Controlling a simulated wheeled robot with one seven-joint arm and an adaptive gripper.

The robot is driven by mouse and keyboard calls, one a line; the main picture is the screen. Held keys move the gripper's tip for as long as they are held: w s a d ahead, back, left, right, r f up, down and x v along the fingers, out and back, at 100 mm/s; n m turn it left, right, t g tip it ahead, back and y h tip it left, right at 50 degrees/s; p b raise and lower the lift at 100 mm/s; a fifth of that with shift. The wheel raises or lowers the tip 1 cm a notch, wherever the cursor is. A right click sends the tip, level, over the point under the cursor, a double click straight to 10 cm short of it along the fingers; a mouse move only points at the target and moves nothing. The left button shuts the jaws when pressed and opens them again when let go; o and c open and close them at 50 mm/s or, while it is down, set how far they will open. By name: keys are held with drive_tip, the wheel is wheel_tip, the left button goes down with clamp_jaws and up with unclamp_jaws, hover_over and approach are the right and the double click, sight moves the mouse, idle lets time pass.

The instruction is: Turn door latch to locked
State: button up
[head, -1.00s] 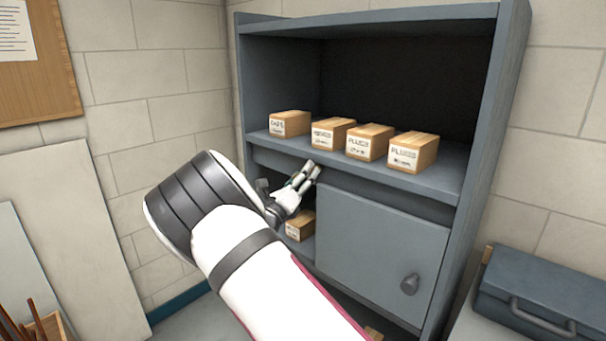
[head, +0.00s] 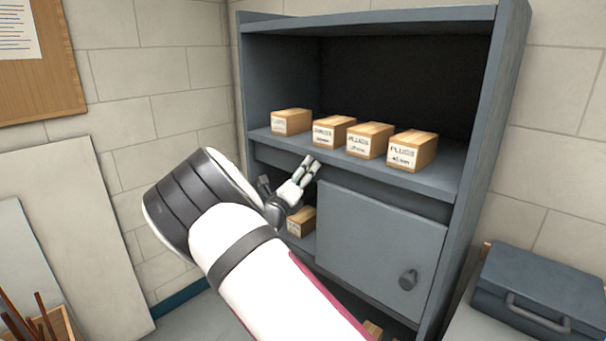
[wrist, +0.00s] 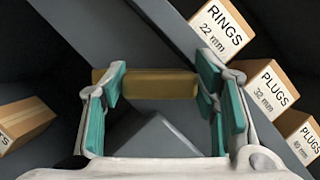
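The grey cabinet door (head: 380,245) is closed over the lower right part of the cabinet and has a dark knob (head: 408,279) near its lower right corner. My gripper (head: 312,166) is at the door's upper left corner, just below the shelf edge. In the wrist view my gripper (wrist: 162,82) is open. A brown, brass-like bar (wrist: 150,84) lies across the gap between its fingertips and may be the latch. I cannot tell whether the fingers touch it. In the head view the bar is hidden by my gripper or too small to see.
Several labelled boxes stand on the shelf above, including a plugs box (head: 413,151). Another box (head: 301,221) sits in the open lower compartment left of the door. A blue-grey toolbox (head: 538,293) stands at the right. The cabinet's right side panel (head: 487,150) rises beside the door.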

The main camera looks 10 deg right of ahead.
drive_tip(key=shift+o, duration=0.6)
drive_tip(key=shift+s+a+f, duration=0.1)
drive_tip(key=v, duration=1.1)
drive_tip(key=shift+s+a, duration=0.2)
drive_tip(key=shift+s, duration=0.1)
drive_tip(key=shift+c, duration=0.2)
